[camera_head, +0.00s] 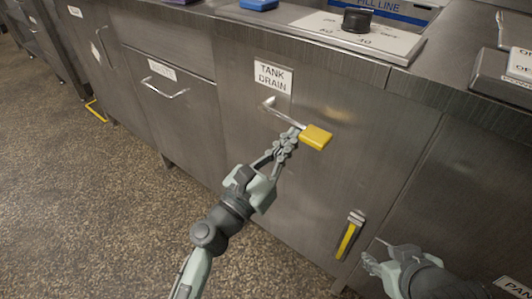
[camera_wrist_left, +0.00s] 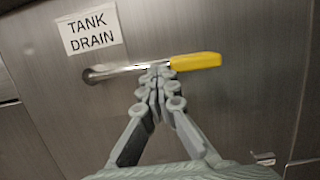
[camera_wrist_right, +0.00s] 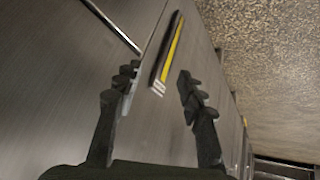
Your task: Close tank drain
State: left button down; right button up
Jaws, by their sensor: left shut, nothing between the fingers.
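The tank drain lever has a metal shaft (camera_head: 283,113) and a yellow handle (camera_head: 316,136). It sticks out of the steel cabinet front below a "TANK DRAIN" label (camera_head: 272,77). In the head view it slopes down to the right; in the left wrist view its yellow end (camera_wrist_left: 196,61) points right. My left gripper (camera_head: 290,134) is shut and empty, its fingertips at the shaft just left of the yellow handle. In the left wrist view its tips (camera_wrist_left: 156,72) overlap the shaft; contact is unclear. My right gripper (camera_wrist_right: 157,88) is open and empty, low at the right.
A yellow-marked vertical strip (camera_head: 349,236) is on the cabinet front near my right gripper. A drawer handle (camera_head: 164,88) is left of the lever. The countertop above carries a black knob (camera_head: 356,20) on a dial plate. Open floor (camera_head: 90,210) lies at the left.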

pick_arm(q)
jog(key=v, duration=1.2)
jog(key=shift+s, duration=0.1)
